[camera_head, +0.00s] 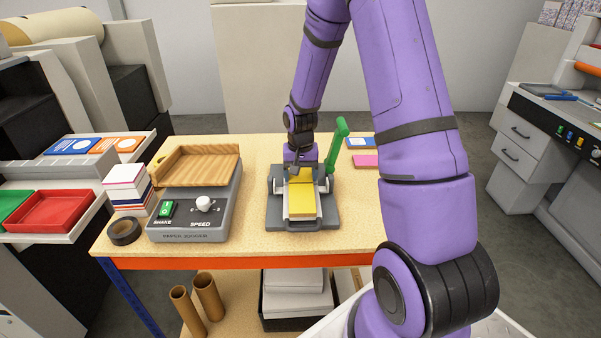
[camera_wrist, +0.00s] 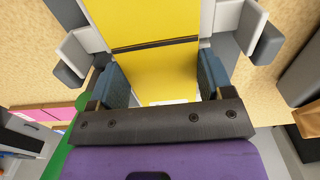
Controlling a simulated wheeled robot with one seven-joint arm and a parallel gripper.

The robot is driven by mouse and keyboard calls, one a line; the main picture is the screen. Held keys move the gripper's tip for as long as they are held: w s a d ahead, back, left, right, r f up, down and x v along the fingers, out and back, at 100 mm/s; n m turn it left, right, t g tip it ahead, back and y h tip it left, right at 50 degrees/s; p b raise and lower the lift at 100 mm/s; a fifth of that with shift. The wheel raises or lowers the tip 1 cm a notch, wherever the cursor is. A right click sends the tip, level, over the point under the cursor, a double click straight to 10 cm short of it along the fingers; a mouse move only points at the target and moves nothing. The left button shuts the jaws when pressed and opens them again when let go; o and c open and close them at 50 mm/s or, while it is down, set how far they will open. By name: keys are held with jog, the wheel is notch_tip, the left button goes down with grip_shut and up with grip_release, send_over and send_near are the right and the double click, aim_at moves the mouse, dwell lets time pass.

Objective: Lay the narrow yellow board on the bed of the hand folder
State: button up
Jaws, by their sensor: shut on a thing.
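The narrow yellow board (camera_head: 302,199) is over the pale bed of the hand folder (camera_head: 324,223), lengthwise along it. I cannot tell if it rests fully on the bed. In the wrist view the yellow board (camera_wrist: 158,64) has a dark line across it. My gripper (camera_head: 301,170) is at the board's far end, with a dark finger on each side of it. In the wrist view my gripper (camera_wrist: 161,82) is shut on the board near that end. The hand folder's green lever (camera_head: 338,145) stands raised at the right.
A paper jogger (camera_head: 190,226) with a wooden tray (camera_head: 200,166) stands left of the folder. A tape roll (camera_head: 124,232) and stacked cards (camera_head: 128,190) are at the table's left. The table's front strip (camera_head: 300,246) is clear.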

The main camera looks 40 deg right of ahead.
dwell(0.3)
jog(key=o, duration=1)
jog(key=shift+c, duration=0.2)
jog(key=shift+r, duration=0.1)
notch_tip(320, 180, up, 11)
jog(key=shift+f, duration=0.2)
